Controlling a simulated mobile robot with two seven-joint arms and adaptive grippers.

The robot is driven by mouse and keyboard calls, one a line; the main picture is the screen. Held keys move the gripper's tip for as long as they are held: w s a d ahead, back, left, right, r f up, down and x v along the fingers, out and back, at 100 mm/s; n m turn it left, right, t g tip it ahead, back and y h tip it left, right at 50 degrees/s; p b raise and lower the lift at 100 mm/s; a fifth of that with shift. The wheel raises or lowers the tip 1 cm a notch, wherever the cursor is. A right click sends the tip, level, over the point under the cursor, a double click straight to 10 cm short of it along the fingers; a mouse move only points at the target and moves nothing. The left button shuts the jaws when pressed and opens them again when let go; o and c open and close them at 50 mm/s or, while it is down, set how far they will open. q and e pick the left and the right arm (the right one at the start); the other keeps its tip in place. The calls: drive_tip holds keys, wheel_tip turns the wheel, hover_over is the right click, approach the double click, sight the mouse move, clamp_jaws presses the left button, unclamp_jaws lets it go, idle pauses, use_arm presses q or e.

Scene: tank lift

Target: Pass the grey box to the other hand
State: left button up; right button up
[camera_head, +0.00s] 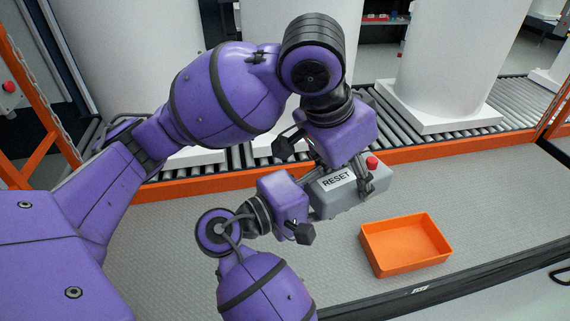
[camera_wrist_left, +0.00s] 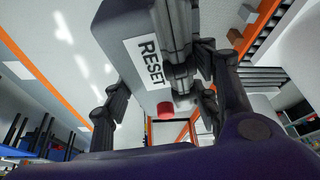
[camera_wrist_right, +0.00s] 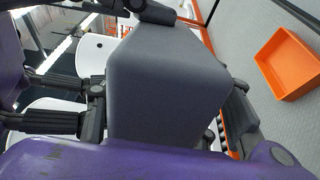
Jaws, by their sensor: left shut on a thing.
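The grey box (camera_head: 345,197) has a white RESET label and a red button. It is held above the floor. My left gripper (camera_head: 352,178) comes down from above and is shut on it near the button end; the left wrist view shows the fingers across the box (camera_wrist_left: 122,45) beside the label. My right gripper (camera_head: 308,205) is at the box's other end. In the right wrist view, the grey box (camera_wrist_right: 165,85) fills the space between the right gripper's spread fingers, with a small gap at the right finger. Contact at the left finger is unclear.
Behind is a roller conveyor (camera_head: 460,140) with an orange edge, carrying large white tanks (camera_head: 440,60). A dark rail runs along the front right.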

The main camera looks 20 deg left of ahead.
use_arm(q)
drive_tip(key=shift+r, duration=0.15)
use_arm(e)
drive_tip(key=c, duration=0.8)
use_arm(q)
drive_tip(key=o, duration=1.2)
drive_tip(key=shift+c, duration=0.2)
use_arm(e)
drive_tip(key=shift+c, duration=1.1)
use_arm(q)
drive_tip(key=shift+o, duration=1.1)
